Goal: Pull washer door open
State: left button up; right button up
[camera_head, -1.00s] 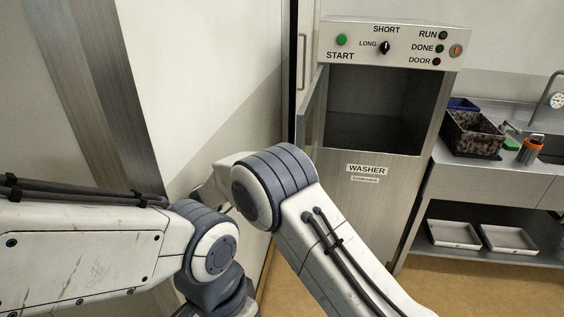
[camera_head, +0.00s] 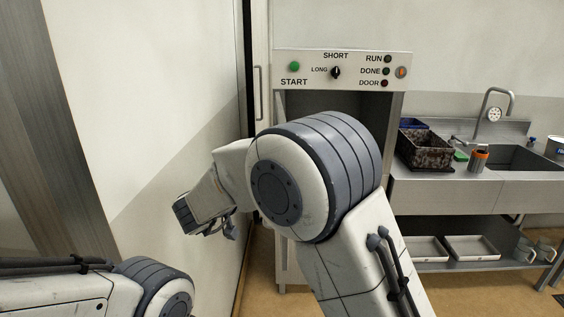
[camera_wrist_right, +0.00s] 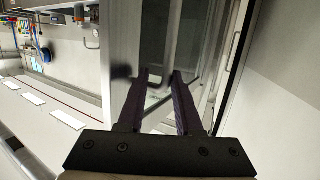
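The washer's control panel (camera_head: 345,71) stands at the back centre in the head view, with a dark open cavity (camera_head: 345,101) below it. My right arm covers most of its front. The door is mostly hidden in the head view; a pale metal-framed glass panel that looks like it shows in the right wrist view (camera_wrist_right: 190,40). My right gripper (camera_wrist_right: 161,73) has its two dark fingers apart, pointing toward that panel; whether the panel's edge lies between them I cannot tell. Nothing is clearly gripped. My left gripper is out of view.
A pale wall stands close on the left, beside a tall bar handle (camera_head: 258,93). To the right are a sink counter (camera_head: 455,192), a dark speckled bin (camera_head: 426,151), an orange-topped cup (camera_head: 479,160) and trays (camera_head: 472,248) on a low shelf. Brown floor lies below.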

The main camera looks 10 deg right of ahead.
jog(key=s+d+r+m+h, duration=0.2)
jog(key=d+r+h, duration=0.1)
jog(key=r, duration=0.5)
jog(key=shift+s+d+r+h, duration=0.3)
jog(key=shift+s+d+h, duration=0.1)
jog(key=shift+d, duration=0.05)
jog(key=w+a+f+n+y, duration=0.2)
jog(key=a+f+y, duration=0.15)
jog(key=f, duration=0.35)
jog(key=s+a+p, duration=0.1)
jog(key=a+p, duration=0.6)
jog(key=a, duration=0.5)
jog(key=shift+f+y, duration=0.35)
jog(key=shift+f, duration=0.1)
jog(key=shift+p, duration=0.5)
